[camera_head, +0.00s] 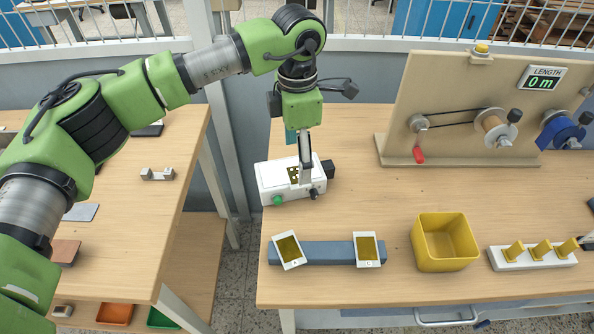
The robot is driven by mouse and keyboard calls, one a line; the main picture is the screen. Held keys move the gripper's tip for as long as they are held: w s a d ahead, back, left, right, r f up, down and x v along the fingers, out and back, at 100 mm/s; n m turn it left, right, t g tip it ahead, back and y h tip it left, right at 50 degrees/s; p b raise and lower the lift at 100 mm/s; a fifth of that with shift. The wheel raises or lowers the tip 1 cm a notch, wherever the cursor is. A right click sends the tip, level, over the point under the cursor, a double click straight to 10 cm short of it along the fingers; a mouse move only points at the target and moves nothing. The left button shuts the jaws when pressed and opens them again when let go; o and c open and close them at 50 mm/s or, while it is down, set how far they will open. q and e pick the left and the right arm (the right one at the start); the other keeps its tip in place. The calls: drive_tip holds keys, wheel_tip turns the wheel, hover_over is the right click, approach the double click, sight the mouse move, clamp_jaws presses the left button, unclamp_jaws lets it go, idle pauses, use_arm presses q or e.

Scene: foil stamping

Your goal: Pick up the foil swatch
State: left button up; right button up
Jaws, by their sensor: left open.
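Two white cards with dark gold foil patches lean on a blue-grey bar at the front of the right table: swatch A (288,249), tilted, on the left, and swatch C (367,249) on the right. The bar (327,253) is bare between them. A white device (268,182) with a green button stands behind the bar, with a small gold patterned piece (293,174) on its top. My left gripper (305,176) is open, seen edge-on, pointing down over the device beside that piece. Whether it touches anything is hard to tell. My right gripper is not in view.
A yellow bin (445,242) and a white rack with yellow pieces (533,256) stand right of the bar. A beige board (480,110) with spools, a red handle and a "0 m" display stands at the back. The table (400,198) is clear in the middle.

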sight(297, 175)
use_arm(q)
wheel_tip(297, 175, down, 3)
drive_tip(key=shift+s+a+f+p, duration=0.1)
drive_tip(key=shift+f+p, duration=0.05)
drive_tip(key=shift+p, duration=0.45)
drive_tip(key=shift+f, duration=0.2)
drive_tip(key=shift+f+b, duration=0.25)
drive_tip(key=shift+b, duration=0.3)
drive_tip(key=c, duration=0.9)
